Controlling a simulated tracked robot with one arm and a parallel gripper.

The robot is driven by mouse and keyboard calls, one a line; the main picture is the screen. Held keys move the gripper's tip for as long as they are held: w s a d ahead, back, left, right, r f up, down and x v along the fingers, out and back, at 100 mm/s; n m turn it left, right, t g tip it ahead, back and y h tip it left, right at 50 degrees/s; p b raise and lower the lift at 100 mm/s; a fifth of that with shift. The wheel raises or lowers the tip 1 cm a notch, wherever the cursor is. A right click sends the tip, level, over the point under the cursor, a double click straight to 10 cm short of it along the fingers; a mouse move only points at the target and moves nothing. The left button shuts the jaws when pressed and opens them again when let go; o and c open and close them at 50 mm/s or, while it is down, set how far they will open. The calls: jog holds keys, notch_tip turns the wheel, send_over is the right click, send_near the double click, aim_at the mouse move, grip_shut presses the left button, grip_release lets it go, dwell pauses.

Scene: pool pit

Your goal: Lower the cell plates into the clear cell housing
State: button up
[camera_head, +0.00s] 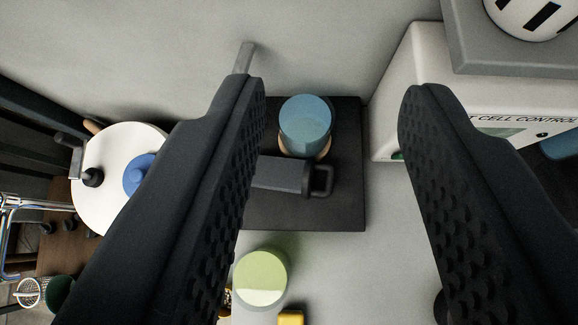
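My gripper (330,100) is open, with its two dark ridged fingers wide apart and nothing between the tips. A dark grey block with a loop handle (284,176) lies over a black mat in the middle of the view, seen between the fingers; it may be the cell plates, but I cannot tell. The left finger hides its left end. A blue cylinder with a tan base (306,123) stands just above it on the mat. I cannot make out a clear cell housing for certain.
A white box lettered "CELL CONTROL" (395,95) stands at right, partly behind the right finger. A pale green cylinder (261,277) and a yellow item (291,318) are below the black mat (343,212). A white round top (112,152) with a blue knob is at left.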

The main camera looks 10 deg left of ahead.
jog(key=w+f+g+p, duration=0.3)
jog(key=w+f+g, duration=0.3)
jog(key=f, duration=0.4)
jog(key=m+g+h+p, duration=0.1)
jog(key=g+p, duration=0.2)
jog(key=g, duration=0.2)
send_near(308, 173)
jog(key=f, duration=0.5)
jog(key=d+f+b, duration=0.1)
jog(key=f, duration=0.2)
jog(key=shift+s+f, duration=0.1)
grip_shut()
jog(key=shift+d, duration=0.1)
